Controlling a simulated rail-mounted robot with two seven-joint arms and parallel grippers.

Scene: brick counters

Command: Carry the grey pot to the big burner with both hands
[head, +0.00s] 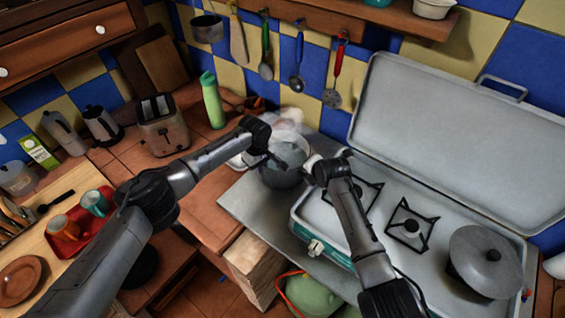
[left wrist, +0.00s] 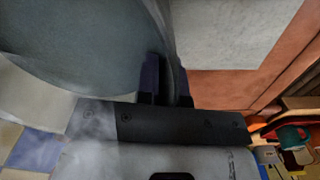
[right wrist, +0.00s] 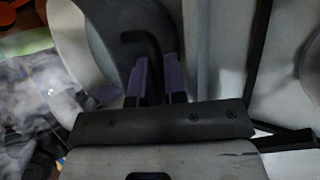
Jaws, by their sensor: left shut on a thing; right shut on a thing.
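The grey pot (head: 281,179) is upright near the middle of the head view, left of the stove, with pale steam above it. My left gripper (head: 271,160) is shut on the pot's left side; in the left wrist view its fingers (left wrist: 166,85) straddle the edge of the pot (left wrist: 85,45). My right gripper (head: 311,168) is shut on the pot's right side; in the right wrist view its fingers (right wrist: 160,80) are by a dark curved handle (right wrist: 142,42). Two black burner grates show, one (head: 410,226) clear and one (head: 362,192) partly behind my right arm. I cannot tell whether the pot touches the counter.
A lidded grey pan (head: 486,262) stands at the stove's right end. The stove's raised lid (head: 455,140) stands behind. A green bottle (head: 212,100) and a toaster (head: 163,126) are at the back left. Utensils hang above. A red tray (head: 66,246) with cups is at left.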

